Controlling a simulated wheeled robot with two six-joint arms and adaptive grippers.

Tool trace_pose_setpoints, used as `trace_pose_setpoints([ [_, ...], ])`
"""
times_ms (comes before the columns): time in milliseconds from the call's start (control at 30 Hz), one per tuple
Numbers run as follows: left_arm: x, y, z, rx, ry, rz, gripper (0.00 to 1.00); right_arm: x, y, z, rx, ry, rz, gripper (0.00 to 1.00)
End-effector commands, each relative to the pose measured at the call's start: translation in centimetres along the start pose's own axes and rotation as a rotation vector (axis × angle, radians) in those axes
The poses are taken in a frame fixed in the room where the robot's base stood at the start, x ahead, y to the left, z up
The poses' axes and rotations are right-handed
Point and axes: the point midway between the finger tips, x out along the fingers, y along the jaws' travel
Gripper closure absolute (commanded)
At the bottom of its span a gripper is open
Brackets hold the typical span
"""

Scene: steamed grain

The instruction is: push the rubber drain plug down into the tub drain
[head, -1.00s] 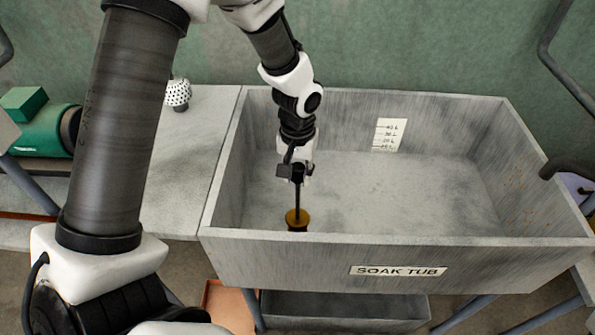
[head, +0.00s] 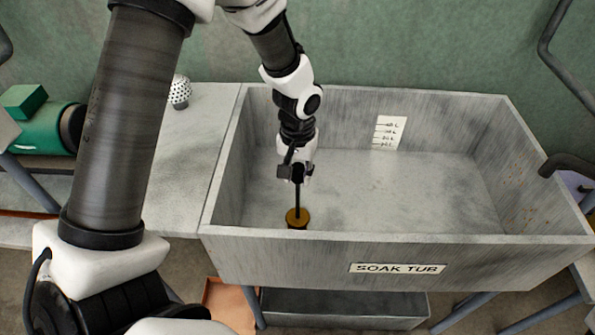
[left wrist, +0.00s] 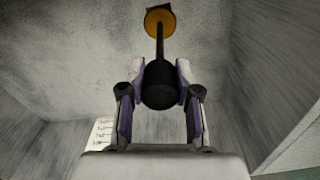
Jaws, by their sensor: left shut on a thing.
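My left gripper (head: 297,174) is inside the grey soak tub (head: 500,240), near its front left. It is shut on the black knob (left wrist: 160,85) of the drain plug, which hangs from it on a thin dark stem. The plug's yellow-orange disc (head: 297,216) is at the stem's lower end, close to the tub floor, with a dark part just under it. The disc also shows at the top of the left wrist view (left wrist: 159,20). The drain is not clearly visible, and I cannot tell whether the plug touches it. My right gripper is not in view.
The tub's front wall rises close to the plug. A white level scale (head: 389,132) is on the back wall. The tub floor's right side is clear.

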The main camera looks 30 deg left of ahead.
Motion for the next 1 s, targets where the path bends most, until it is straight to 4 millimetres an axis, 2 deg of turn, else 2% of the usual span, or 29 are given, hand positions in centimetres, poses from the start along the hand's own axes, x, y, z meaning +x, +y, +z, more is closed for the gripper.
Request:
trace_pose_setpoints([
  [267, 0.0, 0.0, 0.0, 0.000, 0.000, 0.000, 1.00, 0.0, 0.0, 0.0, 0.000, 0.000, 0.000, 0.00],
  [1000, 1.6, 0.0, 0.0, 0.000, 0.000, 0.000, 1.00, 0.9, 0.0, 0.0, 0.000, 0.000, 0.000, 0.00],
])
